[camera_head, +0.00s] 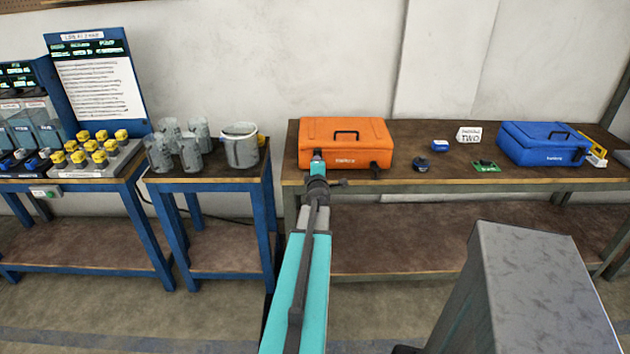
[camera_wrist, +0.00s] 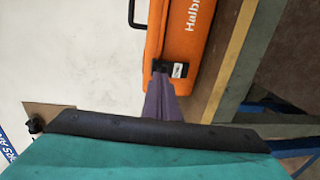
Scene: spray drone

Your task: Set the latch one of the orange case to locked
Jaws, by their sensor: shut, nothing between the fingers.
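The orange case (camera_head: 345,132) sits closed on the right-hand bench, its handle and front latches facing me. My gripper (camera_head: 318,158) is shut and empty at the left end of the case front, covering the left latch in the head view. In the wrist view the orange case (camera_wrist: 178,35) appears turned on its side. A black latch (camera_wrist: 162,66) with a small pale label shows on its front. My gripper's fingertips (camera_wrist: 161,78) are right at this latch; whether they touch it I cannot tell. I cannot tell either latch's setting.
A blue case (camera_head: 540,145), a green circuit board (camera_head: 486,166), a small blue item (camera_head: 440,145), a dark item (camera_head: 422,164) and a sign (camera_head: 468,135) stand to the right. Grey containers (camera_head: 190,150) fill the small blue table at left.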

